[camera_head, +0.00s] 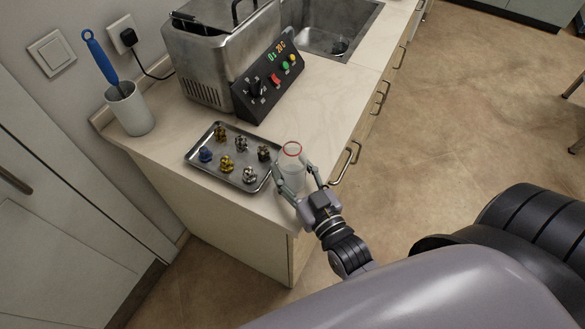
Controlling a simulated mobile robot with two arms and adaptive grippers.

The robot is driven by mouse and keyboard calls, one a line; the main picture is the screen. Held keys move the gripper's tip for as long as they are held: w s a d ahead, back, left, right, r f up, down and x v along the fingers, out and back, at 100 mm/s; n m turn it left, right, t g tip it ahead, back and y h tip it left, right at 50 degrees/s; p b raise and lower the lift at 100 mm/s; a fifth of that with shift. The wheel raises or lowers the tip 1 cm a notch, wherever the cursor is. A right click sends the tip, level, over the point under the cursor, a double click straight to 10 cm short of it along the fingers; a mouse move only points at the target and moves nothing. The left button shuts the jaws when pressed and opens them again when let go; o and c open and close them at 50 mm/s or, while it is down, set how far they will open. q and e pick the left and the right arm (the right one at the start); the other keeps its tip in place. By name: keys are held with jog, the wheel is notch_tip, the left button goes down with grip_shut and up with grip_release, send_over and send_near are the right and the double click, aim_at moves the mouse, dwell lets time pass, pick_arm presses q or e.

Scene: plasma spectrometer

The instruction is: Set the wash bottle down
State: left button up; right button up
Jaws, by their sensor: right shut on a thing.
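A clear, see-through vessel with a red ring at its top (292,160), which I take for the wash bottle, stands upright between the fingers of my right gripper (298,184). The gripper is shut on it near the front corner of the counter, just right of the metal tray. I cannot tell whether its base touches the counter, as the fingers and the gripper hide its lower part. My left gripper does not show.
The metal tray (213,171) holds several small coloured pieces. Behind stand a steel bath device with a control panel (270,82), a white cup (130,112) with a blue-handled tool (100,58), and a sink (322,32). Bare counter (325,100) lies right of the device.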

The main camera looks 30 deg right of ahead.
jog(key=shift+f, duration=0.1)
jog(key=o, duration=1)
jog(key=shift+c, duration=0.2)
jog(key=o, duration=0.4)
